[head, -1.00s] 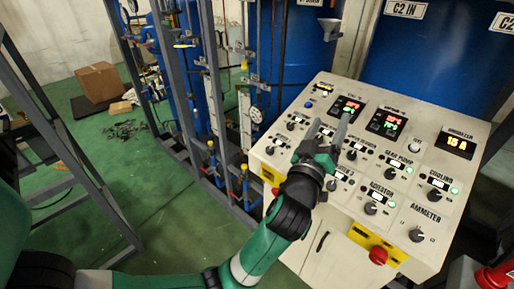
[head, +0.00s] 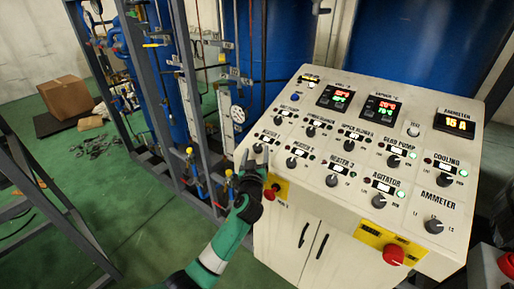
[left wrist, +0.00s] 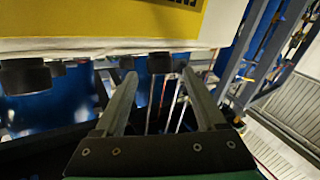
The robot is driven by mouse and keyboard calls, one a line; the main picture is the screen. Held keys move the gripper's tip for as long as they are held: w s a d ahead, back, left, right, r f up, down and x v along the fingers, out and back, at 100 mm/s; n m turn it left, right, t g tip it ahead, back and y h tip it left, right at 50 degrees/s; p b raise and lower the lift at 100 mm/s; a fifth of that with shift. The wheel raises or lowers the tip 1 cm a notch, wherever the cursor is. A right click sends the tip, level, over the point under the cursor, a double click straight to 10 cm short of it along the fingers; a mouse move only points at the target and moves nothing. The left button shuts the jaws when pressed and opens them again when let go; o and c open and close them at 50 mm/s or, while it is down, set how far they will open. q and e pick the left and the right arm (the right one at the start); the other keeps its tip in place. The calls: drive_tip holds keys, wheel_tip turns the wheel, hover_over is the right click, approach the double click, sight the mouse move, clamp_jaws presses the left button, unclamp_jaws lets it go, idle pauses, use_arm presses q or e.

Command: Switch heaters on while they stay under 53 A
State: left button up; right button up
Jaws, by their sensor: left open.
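The sloped control panel (head: 398,213) fills the right of the head view. My left gripper (head: 257,155) is at its left edge, over the HEATER 1 spot, and hides that knob; I cannot tell whether it touches it. It is open, its two fingers apart and empty in the left wrist view (left wrist: 162,98). The HEATER 2 knob (head: 291,162) and HEATER 3 knob (head: 332,180) are in clear view to the right. The ammeter display (head: 454,124) seems to read 15 A. The ammeter selector knob (head: 434,226) is at the lower right. My right gripper is out of view.
Blue tanks (head: 405,50) stand behind. Pipes and a gauge (head: 238,114) stand left of the panel.

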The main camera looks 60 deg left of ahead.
sight(257, 148)
use_arm(q)
drive_tip(key=shift+x, duration=1.95)
clamp_jaws()
